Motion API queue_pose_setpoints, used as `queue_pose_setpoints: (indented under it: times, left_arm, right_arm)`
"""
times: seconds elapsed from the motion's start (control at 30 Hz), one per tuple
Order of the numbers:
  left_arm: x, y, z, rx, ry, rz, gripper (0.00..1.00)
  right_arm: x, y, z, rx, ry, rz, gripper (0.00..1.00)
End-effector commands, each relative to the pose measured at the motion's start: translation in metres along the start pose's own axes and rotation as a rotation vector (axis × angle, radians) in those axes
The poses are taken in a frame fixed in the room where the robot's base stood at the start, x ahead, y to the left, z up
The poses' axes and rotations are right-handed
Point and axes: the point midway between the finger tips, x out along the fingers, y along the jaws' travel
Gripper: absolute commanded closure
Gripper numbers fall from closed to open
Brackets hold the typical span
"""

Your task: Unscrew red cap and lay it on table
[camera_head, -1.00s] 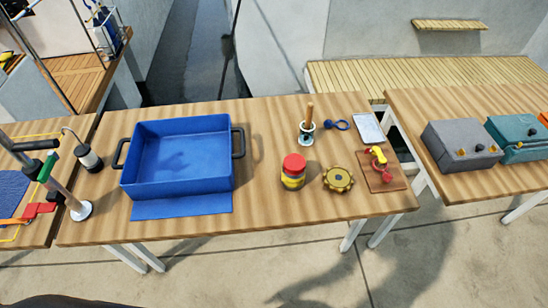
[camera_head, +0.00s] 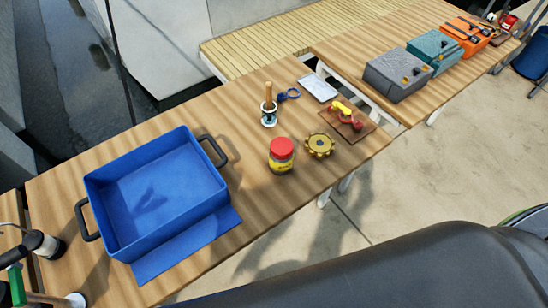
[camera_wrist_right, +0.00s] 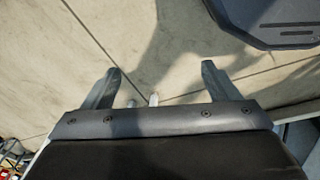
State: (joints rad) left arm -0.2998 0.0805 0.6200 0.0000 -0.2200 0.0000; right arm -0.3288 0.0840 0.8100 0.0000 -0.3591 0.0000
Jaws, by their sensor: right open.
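The red cap (camera_head: 282,147) sits on top of a jar (camera_head: 281,163) with a yellow band, upright on the wooden table (camera_head: 235,240). No gripper is near it in the head view. My right gripper (camera_wrist_right: 158,82) shows in the right wrist view with its two fingers spread and empty, above the concrete floor. The jar is not clearly visible in that view. My left gripper is in neither current view.
A blue bin (camera_head: 155,190) fills the table's left part. A brass toothed wheel (camera_head: 320,145), a board with red and yellow parts (camera_head: 346,120) and a wooden-handled tool (camera_head: 268,107) stand near the jar. Grey (camera_head: 397,75) and teal (camera_head: 435,52) boxes are farther right.

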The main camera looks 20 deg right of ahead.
Motion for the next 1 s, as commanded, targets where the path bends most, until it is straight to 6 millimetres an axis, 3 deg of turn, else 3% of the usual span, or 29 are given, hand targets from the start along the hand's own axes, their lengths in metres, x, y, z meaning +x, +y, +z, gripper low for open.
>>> queue_pose_setpoints:
  times: [0.27,0.47,0.7,1.0]
  left_arm:
    - [0.003,0.001,0.001,0.000,0.000,0.000,0.23]
    - [0.006,0.001,0.001,0.000,0.000,0.000,0.23]
    - [0.011,0.001,0.001,0.000,0.000,0.000,0.23]
    - [0.017,0.002,0.002,0.000,0.000,0.000,0.23]
  right_arm:
    - [-0.017,0.004,-0.036,0.002,0.025,0.006,0.18]
    - [-0.045,0.009,-0.076,0.004,0.054,0.013,0.18]
    - [-0.108,0.015,-0.127,0.006,0.094,0.023,0.18]
    - [-0.209,0.020,-0.164,0.008,0.145,0.036,0.18]
